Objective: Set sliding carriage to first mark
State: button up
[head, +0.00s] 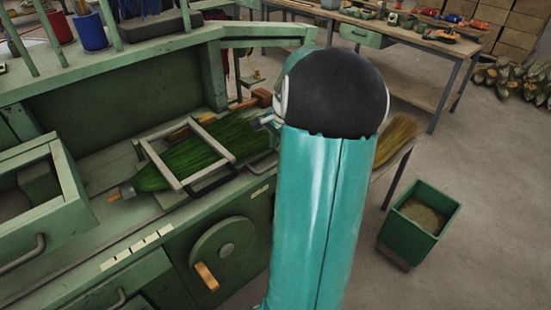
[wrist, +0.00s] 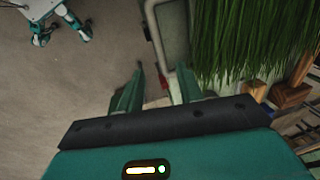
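The carriage looks to be the pale rectangular frame (head: 158,165) that lies across the green bristles (head: 195,155) on the green workbench in the head view. A strip of pale marks (head: 135,248) runs along the bench's front edge; which one is first is unclear. My gripper (wrist: 160,82) shows in the wrist view with its two fingers apart and nothing visibly held. A bent pale tube (wrist: 152,28) lies just beyond the fingertips; I cannot tell whether it touches them. In the head view, my arm hides most of the gripper near the bristles' right end.
A round wheel with an orange handle (head: 207,276) is on the bench front. An open drawer (head: 70,185) juts out at left. A green bin (head: 420,215) stands on the floor at right. A long table (head: 400,50) is behind, with open floor between.

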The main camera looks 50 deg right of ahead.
aim_at(276, 162)
jog(key=f, duration=0.3)
jog(key=w+f, duration=0.1)
jog(key=f, duration=0.2)
jog(key=shift+w+d, duration=0.1)
grip_shut()
